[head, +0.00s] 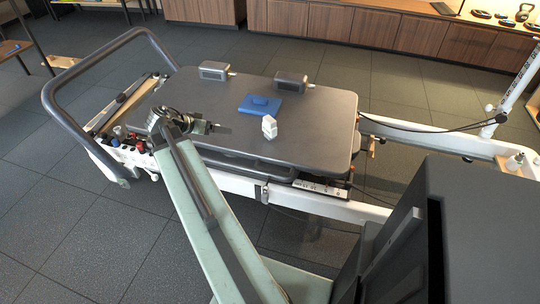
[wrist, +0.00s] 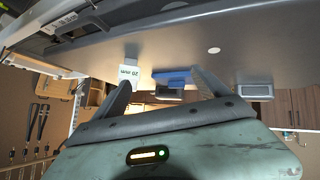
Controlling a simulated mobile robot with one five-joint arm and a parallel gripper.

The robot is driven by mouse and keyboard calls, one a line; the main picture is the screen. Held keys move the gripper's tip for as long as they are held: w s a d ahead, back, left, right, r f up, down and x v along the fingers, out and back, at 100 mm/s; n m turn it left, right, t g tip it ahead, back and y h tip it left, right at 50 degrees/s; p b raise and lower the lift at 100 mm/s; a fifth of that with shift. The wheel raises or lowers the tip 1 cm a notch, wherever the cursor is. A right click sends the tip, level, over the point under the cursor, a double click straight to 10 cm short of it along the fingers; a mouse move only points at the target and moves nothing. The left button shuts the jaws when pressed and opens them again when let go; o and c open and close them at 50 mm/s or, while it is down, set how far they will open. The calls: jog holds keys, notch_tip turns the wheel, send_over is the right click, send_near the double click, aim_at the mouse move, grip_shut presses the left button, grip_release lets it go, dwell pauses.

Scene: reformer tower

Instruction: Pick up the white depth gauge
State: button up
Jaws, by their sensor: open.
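The white depth gauge (head: 269,127) stands on the grey padded carriage (head: 325,125), near its front edge in the head view. In the wrist view, which looks upside down, the white depth gauge (wrist: 131,75) shows dark print on its face, just beyond the left fingertip. My gripper (head: 221,128) is over the carriage, to the left of the gauge and apart from it. In the wrist view my gripper (wrist: 160,80) has its two fingers spread wide with nothing held between them.
A blue block (head: 261,105) lies on the carriage behind the gauge. It also shows in the wrist view (wrist: 171,77). Two dark shoulder rests (head: 214,71) (head: 290,82) stand at the back edge. The carriage right of the gauge is clear. A curved grey bar (head: 75,80) rises at the left.

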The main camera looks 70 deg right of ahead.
aim_at(267, 125)
jog(key=s+d+f+m+g+b, duration=0.1)
jog(key=s+d+m+b, duration=0.1)
jog(key=s+d, duration=0.1)
jog(key=s+d+f+m+g+h+b, duration=0.1)
jog(key=s+d+f+m+b, duration=0.1)
jog(key=s+d, duration=0.2)
jog(key=s+d+f+m+g+h+b, duration=0.1)
jog(key=s+d+b, duration=0.1)
jog(key=s+d, duration=0.2)
jog(key=shift+s+d+f+m+b, duration=0.1)
jog(key=shift+s+f+m+b, duration=0.1)
jog(key=shift+s, duration=0.3)
jog(key=shift+s+d+f+m+b, duration=0.1)
jog(key=shift+s+m+b, duration=0.1)
jog(key=shift+s, duration=0.25)
jog(key=shift+s+d+r+g, duration=0.15)
jog(key=shift+s+r+g, duration=0.1)
jog(key=shift+s+g, duration=0.05)
jog(key=b+x, duration=0.1)
jog(key=x, duration=0.1)
jog(key=b+x, duration=0.1)
jog(key=x, duration=0.2)
jog(key=b+x, duration=0.1)
jog(key=x, duration=0.1)
jog(key=shift+w+d+f, duration=0.1)
jog(key=shift+f, duration=0.3)
jog(key=shift+d, duration=0.1)
jog(key=shift+r, duration=0.1)
jog(key=c, duration=1.7)
jog(key=shift+r, duration=0.1)
